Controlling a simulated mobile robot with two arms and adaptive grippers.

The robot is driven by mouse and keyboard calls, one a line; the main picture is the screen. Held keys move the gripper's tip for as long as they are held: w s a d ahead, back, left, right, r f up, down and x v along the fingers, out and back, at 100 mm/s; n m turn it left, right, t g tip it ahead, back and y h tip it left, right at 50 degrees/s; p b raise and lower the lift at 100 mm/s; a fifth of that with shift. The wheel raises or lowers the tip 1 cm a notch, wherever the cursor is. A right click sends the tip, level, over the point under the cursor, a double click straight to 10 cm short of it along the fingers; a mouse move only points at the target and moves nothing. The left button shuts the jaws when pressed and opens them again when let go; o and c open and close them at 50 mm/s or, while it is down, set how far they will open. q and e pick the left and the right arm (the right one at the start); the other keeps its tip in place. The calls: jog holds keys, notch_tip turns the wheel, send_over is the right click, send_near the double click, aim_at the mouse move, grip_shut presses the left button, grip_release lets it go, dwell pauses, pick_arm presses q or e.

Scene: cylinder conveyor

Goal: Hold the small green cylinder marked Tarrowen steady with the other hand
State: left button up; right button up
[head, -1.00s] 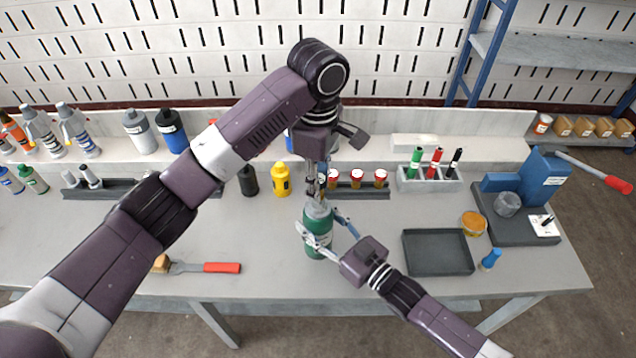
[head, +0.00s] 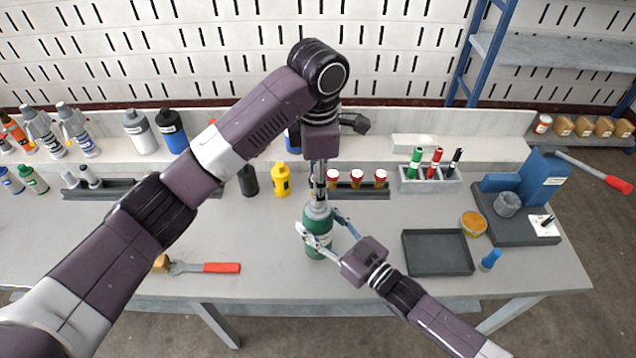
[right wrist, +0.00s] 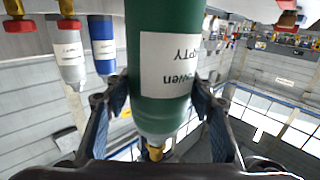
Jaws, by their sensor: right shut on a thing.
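The small green cylinder (head: 318,243) stands upright near the front middle of the bench, with a grey shoulder on top. In the right wrist view the green cylinder (right wrist: 165,25) appears upside down, with a white label ending in "wen" and the word "EMPTY", and a brass valve (right wrist: 155,152). My right gripper (head: 321,229) is shut around the cylinder's upper body, one finger on each side; its fingers (right wrist: 160,97) also show there. My left gripper (head: 318,198) points straight down at the cylinder's top. Its fingertips and the valve are too small and hidden to tell its opening.
An empty dark tray (head: 438,268) lies right of the cylinder, near a blue bottle-like item (head: 490,260). A red-handled tool (head: 210,267) lies left. The bench between tool and cylinder is clear.

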pick_arm(q)
jog(key=shift+r, duration=1.3)
jog(key=m, duration=0.3)
jog(key=shift+m, duration=1.5)
jog(key=shift+m, duration=1.2)
jog(key=m, duration=0.3)
jog(key=shift+m, duration=0.3)
